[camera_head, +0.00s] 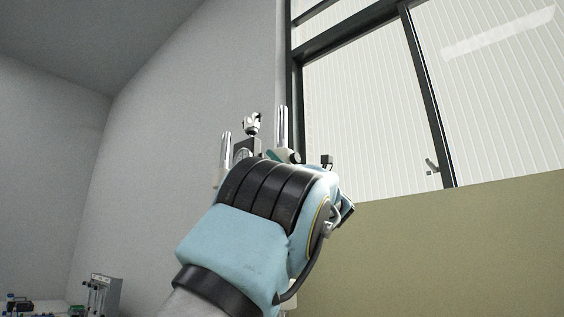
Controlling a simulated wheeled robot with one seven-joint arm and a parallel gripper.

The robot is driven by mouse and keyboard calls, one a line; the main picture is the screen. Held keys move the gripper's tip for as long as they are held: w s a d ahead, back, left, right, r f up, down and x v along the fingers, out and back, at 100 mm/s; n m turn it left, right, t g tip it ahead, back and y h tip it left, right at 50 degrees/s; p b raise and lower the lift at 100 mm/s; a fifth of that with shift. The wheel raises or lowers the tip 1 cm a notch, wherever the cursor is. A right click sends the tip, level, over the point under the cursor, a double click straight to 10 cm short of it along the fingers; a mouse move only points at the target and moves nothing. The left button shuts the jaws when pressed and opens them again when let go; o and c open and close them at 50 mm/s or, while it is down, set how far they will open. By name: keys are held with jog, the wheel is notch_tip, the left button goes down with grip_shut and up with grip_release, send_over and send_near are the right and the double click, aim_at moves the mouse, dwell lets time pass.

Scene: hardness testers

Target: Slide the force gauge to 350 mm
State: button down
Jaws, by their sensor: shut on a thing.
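The test stand (283,127) rises behind my wrist, with two bright upright columns and a chrome fitting at the top between them. My gripper (274,164) is at the stand, mostly hidden behind my own light-blue and black wrist. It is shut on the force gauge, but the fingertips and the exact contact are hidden. Any scale marks are too small or hidden to read.
A dark-framed window (420,100) with a handle fills the upper right, above an olive wall panel (450,240). Small grey equipment (101,292) stands at the lower left. The space left of the stand looks open up to the grey wall.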

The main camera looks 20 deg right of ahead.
grip_release()
jog(key=b+v, duration=0.5)
jog(key=v, duration=0.5)
jog(key=shift+s+f, duration=0.25)
jog(key=shift+f, duration=0.05)
jog(key=shift+d+r, duration=0.1)
jog(key=shift+d, duration=0.05)
